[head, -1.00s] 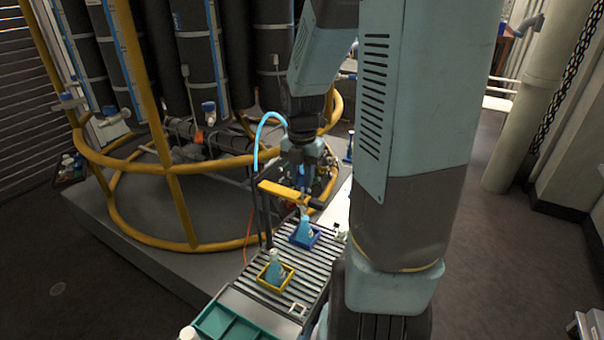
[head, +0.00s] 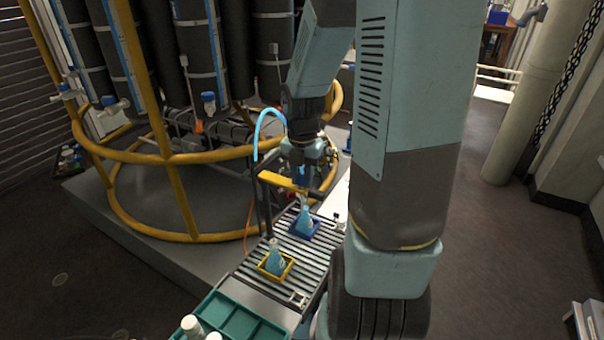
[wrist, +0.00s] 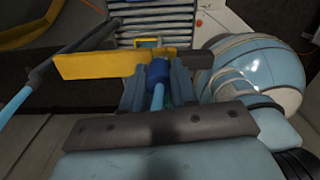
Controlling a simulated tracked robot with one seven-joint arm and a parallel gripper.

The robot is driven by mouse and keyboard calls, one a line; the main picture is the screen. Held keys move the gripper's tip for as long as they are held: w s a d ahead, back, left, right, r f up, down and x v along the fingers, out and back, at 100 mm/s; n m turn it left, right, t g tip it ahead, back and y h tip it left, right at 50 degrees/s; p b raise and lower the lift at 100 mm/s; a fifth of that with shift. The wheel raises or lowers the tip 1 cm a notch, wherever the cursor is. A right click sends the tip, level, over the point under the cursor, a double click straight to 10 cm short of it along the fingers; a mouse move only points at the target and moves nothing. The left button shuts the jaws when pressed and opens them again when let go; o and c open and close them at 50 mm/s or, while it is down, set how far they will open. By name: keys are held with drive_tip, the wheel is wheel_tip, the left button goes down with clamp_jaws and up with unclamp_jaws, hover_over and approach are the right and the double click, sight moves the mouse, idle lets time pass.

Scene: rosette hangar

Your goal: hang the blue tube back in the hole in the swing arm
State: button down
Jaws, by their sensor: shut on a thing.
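My gripper (head: 302,180) points down over the roller conveyor, beside the yellow swing arm (head: 282,181). In the wrist view my gripper (wrist: 158,88) is shut on the blue tube (wrist: 158,72), which shows a dark blue collar with a lighter blue length towards the camera. The yellow swing arm (wrist: 105,65) crosses right by the collar. The hole is hidden, and I cannot tell whether the tube is in it or beside it. A light blue hose (head: 268,117) arches up left of my gripper. Its lower part shows at left in the wrist view.
Below my gripper a bottle (head: 304,217) stands in a blue tray (head: 315,232) on the rollers. A second bottle (head: 274,256) stands in a yellow tray (head: 290,268). A green bin (head: 245,322) is at the front. Yellow railing (head: 175,195) stands on the left.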

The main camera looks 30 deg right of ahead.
drive_tip(key=shift+f, duration=0.2)
idle(0.4)
drive_tip(key=c, duration=0.8)
unclamp_jaws()
drive_tip(key=shift+o, duration=0.3)
drive_tip(key=o, duration=0.5)
drive_tip(key=shift+f, duration=0.1)
drive_tip(key=shift+r, duration=3.05)
